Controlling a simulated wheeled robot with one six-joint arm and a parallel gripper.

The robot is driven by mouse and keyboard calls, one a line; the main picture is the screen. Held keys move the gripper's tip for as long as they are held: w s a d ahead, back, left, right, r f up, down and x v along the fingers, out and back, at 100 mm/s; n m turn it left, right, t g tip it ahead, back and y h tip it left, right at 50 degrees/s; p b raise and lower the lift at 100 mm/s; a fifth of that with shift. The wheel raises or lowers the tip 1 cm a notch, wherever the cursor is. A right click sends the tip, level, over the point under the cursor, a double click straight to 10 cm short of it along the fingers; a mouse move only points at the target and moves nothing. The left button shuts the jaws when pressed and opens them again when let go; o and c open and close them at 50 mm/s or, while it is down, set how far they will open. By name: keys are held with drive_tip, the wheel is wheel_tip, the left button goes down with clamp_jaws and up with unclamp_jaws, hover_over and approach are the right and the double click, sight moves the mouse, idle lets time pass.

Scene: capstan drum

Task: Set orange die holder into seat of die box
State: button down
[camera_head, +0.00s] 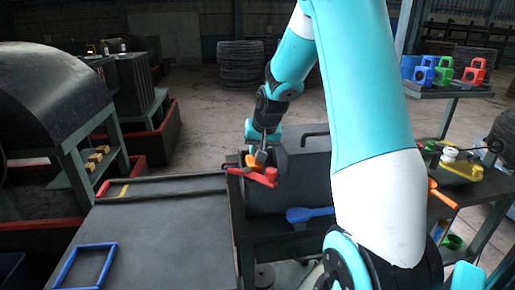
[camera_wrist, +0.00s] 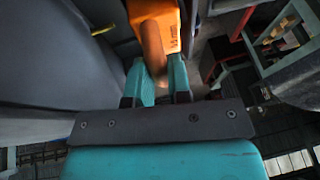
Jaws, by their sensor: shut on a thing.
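The orange die holder (camera_wrist: 172,30) fills the top middle of the wrist view, as a block with a rounded shank. My gripper (camera_wrist: 158,82) is shut on the shank, with a teal finger on each side. In the head view my gripper (camera_head: 260,152) is at the left end of a dark grey box (camera_head: 300,172), which may be the die box. The die holder shows there as a small orange patch (camera_head: 252,160), just above a red part (camera_head: 260,178). I cannot tell whether holder and red part touch. The seat cannot be made out.
A blue tool (camera_head: 308,214) lies at the box's front. A blue frame (camera_head: 88,265) lies on the grey bench (camera_head: 160,230) at left. A shelf at right holds green (camera_head: 443,71), red (camera_head: 474,71) and blue holders (camera_head: 424,72). My arm hides the middle right.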

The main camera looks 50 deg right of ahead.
drive_tip(key=shift+f, duration=0.2)
drive_tip(key=c, duration=1)
unclamp_jaws()
drive_tip(key=o, duration=0.5)
drive_tip(key=shift+f, duration=0.1)
drive_tip(key=shift+r+p, duration=3.4)
drive_tip(key=shift+r, duration=1.2)
